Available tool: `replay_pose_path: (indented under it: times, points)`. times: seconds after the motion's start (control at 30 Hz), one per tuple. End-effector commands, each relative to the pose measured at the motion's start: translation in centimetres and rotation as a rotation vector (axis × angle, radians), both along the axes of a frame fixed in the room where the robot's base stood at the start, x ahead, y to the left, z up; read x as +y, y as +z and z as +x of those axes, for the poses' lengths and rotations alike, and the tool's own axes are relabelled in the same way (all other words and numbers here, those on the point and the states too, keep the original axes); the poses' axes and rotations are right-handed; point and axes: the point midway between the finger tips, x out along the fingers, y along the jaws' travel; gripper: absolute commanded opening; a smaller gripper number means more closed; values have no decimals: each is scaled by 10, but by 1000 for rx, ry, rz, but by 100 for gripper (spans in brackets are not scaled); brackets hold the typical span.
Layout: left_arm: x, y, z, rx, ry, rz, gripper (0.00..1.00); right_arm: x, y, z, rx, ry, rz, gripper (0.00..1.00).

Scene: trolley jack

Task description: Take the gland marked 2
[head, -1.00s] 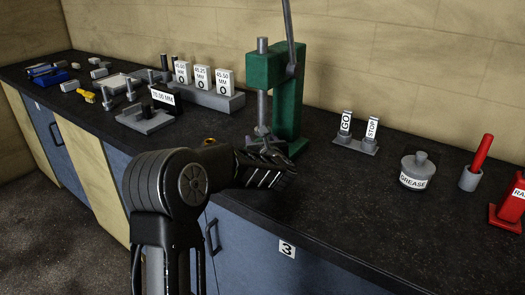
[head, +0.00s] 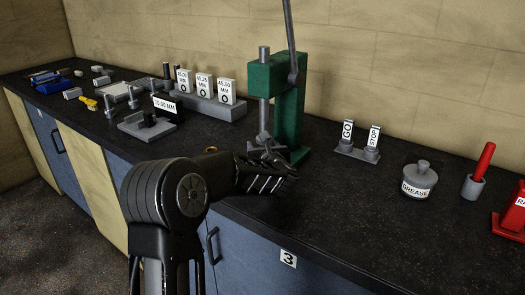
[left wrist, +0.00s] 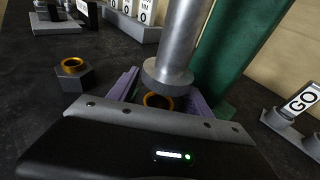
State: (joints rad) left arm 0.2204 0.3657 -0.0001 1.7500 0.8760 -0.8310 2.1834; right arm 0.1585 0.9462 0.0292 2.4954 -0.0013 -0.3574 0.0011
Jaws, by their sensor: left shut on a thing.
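My left gripper (head: 268,172) is at the foot of the green press. In the left wrist view its fingers (left wrist: 160,96) stand on either side of a part with a bronze ring (left wrist: 158,101), directly under the press ram (left wrist: 168,72). The gripper is shut on this part; its body is mostly hidden by the wrist housing. A dark hexagonal gland with a bronze ring (left wrist: 74,77) stands apart on the bench, to the left. Only its ring (head: 211,149) shows behind my arm in the head view. No number 2 is legible on either part. My right gripper is out of view.
The green press (head: 288,110) with its lever rises just behind the gripper. GO and STOP gauges (head: 358,150), a grease pot (head: 418,182) and a red-handled tool (head: 476,175) stand to the right. Labelled blocks (head: 205,95) are at the left. The front right of the bench is clear.

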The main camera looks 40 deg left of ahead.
Motion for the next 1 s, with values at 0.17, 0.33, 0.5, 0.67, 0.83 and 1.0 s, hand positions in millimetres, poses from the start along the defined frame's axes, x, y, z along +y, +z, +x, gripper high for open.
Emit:
replay_pose_path:
  times: [0.17,0.33,0.5,0.67,0.83,1.0]
  points:
    - [0,23,0,-9,1,2,0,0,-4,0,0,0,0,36]
    - [-19,24,-17,-6,-2,1,0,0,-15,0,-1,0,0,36]
    - [-45,24,-42,-6,-3,1,0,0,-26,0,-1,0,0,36]
    - [-73,24,-69,-6,-5,2,0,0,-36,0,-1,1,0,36]
    - [-102,25,-96,-8,-3,2,0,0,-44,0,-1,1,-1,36]
    - [-122,25,-115,-5,-3,2,0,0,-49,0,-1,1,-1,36]
